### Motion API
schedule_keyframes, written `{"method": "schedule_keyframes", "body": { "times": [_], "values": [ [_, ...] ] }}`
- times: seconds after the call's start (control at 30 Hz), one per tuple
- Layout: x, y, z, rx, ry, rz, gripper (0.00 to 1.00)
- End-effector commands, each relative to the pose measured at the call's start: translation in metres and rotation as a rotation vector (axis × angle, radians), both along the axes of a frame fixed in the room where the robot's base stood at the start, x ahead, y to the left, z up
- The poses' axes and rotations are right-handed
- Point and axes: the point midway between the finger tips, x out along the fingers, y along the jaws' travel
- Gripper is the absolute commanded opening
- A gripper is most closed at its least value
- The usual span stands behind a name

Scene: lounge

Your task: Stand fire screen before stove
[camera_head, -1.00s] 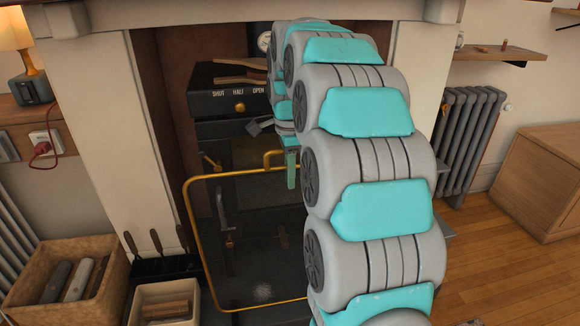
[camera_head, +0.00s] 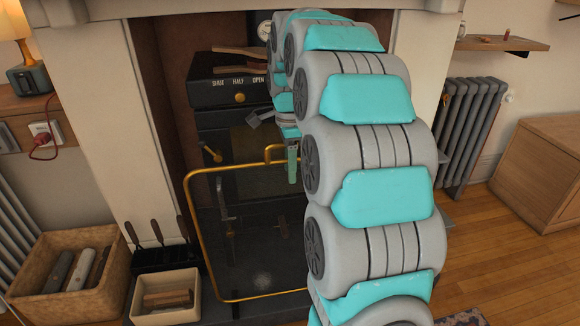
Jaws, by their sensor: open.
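The fire screen (camera_head: 187,199) is a brass-framed panel with dark see-through mesh and a brass handle at its top. It stands upright before the black stove (camera_head: 215,98). The stove sits in the fireplace recess, with a dial marked SHUT, HALF, OPEN, and its door shows through the mesh. My gripper (camera_head: 288,150) is open at the top of the screen, just right of the handle. My arm hides the screen's right side and part of the stove. I cannot tell whether the fingers touch the handle.
A log box (camera_head: 112,250), a smaller kindling box (camera_head: 135,309) and a fire-tool stand (camera_head: 160,258) are at the left. A radiator (camera_head: 470,130) and a wooden cabinet (camera_head: 545,160) are at the right.

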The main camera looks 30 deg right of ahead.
Motion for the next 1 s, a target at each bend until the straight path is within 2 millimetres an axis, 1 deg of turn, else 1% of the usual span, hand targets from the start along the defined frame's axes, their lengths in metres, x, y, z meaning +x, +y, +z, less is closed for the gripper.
{"method": "schedule_keyframes", "body": {
  "times": [0.17, 0.4, 0.6, 0.8, 1.0],
  "values": [
    [0.001, -0.001, 0.014, -0.001, -0.002, 0.0, 0.5],
    [0.003, -0.001, 0.053, -0.002, -0.006, 0.0, 0.5],
    [0.003, -0.001, 0.082, -0.001, -0.005, 0.0, 0.5],
    [0.003, -0.001, 0.106, -0.001, -0.004, 0.0, 0.5],
    [0.003, -0.001, 0.118, -0.001, -0.002, 0.0, 0.5]
  ]
}}
